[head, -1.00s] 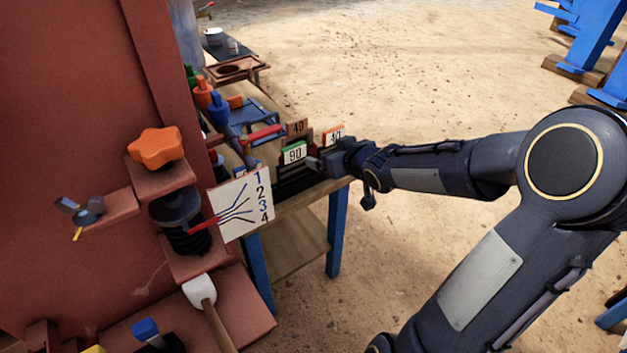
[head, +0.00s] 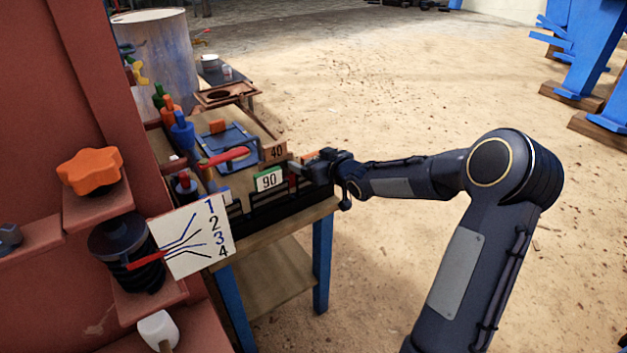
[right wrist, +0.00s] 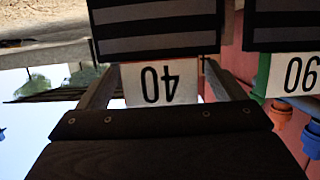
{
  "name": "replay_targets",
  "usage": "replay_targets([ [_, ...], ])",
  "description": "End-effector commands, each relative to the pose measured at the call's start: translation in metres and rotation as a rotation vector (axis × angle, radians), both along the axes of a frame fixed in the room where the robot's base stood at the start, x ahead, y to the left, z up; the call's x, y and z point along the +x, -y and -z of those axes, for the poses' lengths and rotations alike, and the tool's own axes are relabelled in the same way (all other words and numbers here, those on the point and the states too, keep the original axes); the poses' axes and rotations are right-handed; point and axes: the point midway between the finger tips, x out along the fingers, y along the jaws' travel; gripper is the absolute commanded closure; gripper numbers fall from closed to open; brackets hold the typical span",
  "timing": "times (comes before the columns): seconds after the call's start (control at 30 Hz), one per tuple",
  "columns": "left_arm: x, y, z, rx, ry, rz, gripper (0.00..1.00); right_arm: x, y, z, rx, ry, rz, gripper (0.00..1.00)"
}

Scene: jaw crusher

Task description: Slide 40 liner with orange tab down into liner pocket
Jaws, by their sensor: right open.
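The 40 liner with the orange tab (head: 328,153) stands in the black rack on the wooden table, largely hidden by my right gripper (head: 308,170) in the head view. In the right wrist view its white 40 label (right wrist: 160,84) appears upside down, with its dark striped plate (right wrist: 157,30) above. The open gripper's two fingers (right wrist: 160,72) stand on either side of the label, and I see no grip on it. My left gripper is not in view. I cannot make out the liner pocket.
A numbered white card (head: 197,240) and red machine body (head: 60,120) are at the left. Sandy floor right of the table (head: 262,290) is clear.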

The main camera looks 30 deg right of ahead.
Motion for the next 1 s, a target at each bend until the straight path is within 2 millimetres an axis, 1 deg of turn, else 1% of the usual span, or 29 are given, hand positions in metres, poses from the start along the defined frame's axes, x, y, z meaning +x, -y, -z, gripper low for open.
replay_targets([
  [0.13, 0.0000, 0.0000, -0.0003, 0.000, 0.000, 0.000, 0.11, -0.0002, 0.0003, -0.0003, 0.000, 0.000, 0.001, 0.11],
  [0.17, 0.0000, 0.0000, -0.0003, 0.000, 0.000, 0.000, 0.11, -0.0003, 0.0003, -0.0004, 0.000, 0.000, 0.001, 0.12],
  [0.83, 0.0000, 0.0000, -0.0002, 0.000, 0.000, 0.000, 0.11, -0.0006, 0.0002, -0.0004, 0.000, 0.000, 0.001, 1.00],
  [0.87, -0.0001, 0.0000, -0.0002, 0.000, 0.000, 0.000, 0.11, -0.0006, 0.0003, -0.0004, 0.000, 0.000, 0.001, 1.00],
  [0.9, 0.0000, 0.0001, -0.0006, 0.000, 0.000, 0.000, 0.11, 0.0005, 0.0000, -0.0048, -0.001, 0.009, -0.001, 1.00],
  [1.0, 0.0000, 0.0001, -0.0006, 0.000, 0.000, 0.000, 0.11, 0.0005, 0.0000, -0.0047, -0.001, 0.009, -0.001, 1.00],
])
